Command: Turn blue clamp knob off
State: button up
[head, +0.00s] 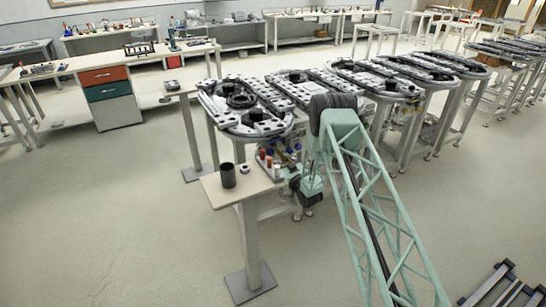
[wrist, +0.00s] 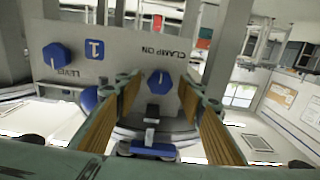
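In the wrist view a grey panel carries a blue knob (wrist: 159,82) beside the upside-down words "CLAMP ON". The knob has a light pointer line. My gripper (wrist: 160,94) is open, its two tan-padded fingers on either side of the knob in the picture. The pads do not visibly touch the knob, and I cannot tell how deep the fingertips are. A second blue knob (wrist: 57,56) sits to the left on the panel, near a smaller label. In the head view my gripper is largely hidden by my arm, low beside a small table; the clamp knob cannot be made out there.
Open floor (head: 120,210) lies to the left.

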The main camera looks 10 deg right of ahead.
jog(key=c, duration=0.8)
jog(key=shift+c, duration=0.2)
jog(key=shift+f+n+b, duration=0.1)
jog(key=shift+n+b, duration=1.65)
jog(key=shift+n, duration=0.05)
jog(key=n+b, duration=0.4)
jog(key=n, duration=0.1)
jog(key=shift+b, duration=0.3)
jog(key=n+b, duration=0.2)
jog(key=n, duration=0.2)
jog(key=shift+n, duration=0.4)
jog(key=shift+r+n, duration=0.2)
jog(key=shift+n, duration=2)
